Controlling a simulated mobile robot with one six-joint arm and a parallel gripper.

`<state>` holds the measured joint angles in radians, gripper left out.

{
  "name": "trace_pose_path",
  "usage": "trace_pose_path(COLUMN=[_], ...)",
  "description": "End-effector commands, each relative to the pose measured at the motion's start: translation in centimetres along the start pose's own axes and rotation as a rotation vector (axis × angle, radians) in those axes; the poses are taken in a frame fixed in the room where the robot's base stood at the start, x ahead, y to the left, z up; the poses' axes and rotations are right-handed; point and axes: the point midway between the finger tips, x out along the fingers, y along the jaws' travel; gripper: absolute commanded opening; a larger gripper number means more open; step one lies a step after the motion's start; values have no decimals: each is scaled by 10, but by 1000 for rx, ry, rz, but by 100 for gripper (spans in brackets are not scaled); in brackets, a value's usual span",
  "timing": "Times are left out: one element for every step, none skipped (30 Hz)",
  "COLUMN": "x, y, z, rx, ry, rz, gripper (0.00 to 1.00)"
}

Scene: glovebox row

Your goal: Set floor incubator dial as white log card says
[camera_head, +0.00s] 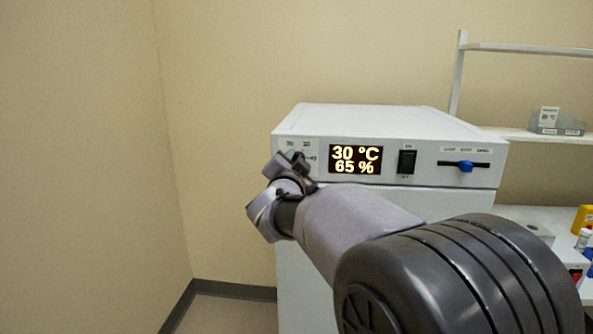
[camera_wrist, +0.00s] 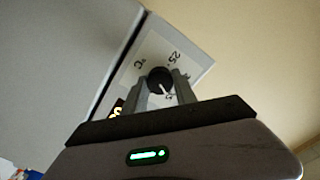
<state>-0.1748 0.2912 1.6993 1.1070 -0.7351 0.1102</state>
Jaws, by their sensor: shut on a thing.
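The white floor incubator (camera_head: 385,119) stands ahead, with a lit display (camera_head: 356,159) reading 30 °C and 65 %. My gripper (camera_head: 293,163) is at the left end of its front panel and hides the dial there. In the wrist view, the black round dial (camera_wrist: 159,79) sits between the two fingers of my gripper (camera_wrist: 161,92), which is shut on it. A white pointer line shows on the dial, and "25" and "°C" are printed around it.
The panel also has a black rocker switch (camera_head: 406,162) and a blue slider (camera_head: 465,167). A wall shelf (camera_head: 510,133) is at the right. A white bench with a yellow item (camera_head: 583,219) and small bottles is below it. The left wall and floor are clear.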

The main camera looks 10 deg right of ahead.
Motion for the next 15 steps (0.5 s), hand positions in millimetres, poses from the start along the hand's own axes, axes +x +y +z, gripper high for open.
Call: trace_pose_path(x=[0, 0, 0, 0, 0, 0, 0, 0, 0, 0, 0, 0, 0, 0, 0], y=[1, 1, 1, 1, 1, 1, 1, 1, 1, 0, 0, 0, 0, 0, 0], z=[1, 1, 1, 1, 1, 1, 1, 1, 1, 0, 0, 0, 0, 0, 0], rx=[13, 20, 30, 36, 41, 46, 49, 51, 53, 55, 55, 56, 56, 56, 56], ry=[0, 0, 0, 0, 0, 0, 0, -1, -1, -1, -1, -1, -1, -1, -1], rz=[0, 1, 1, 1, 1, 1, 1, 1, 1, 1, 1, 1, 1, 1, 1], gripper=[0, 0, 0, 0, 0, 0, 0, 0, 0, 0, 0, 0, 0, 0, 0])
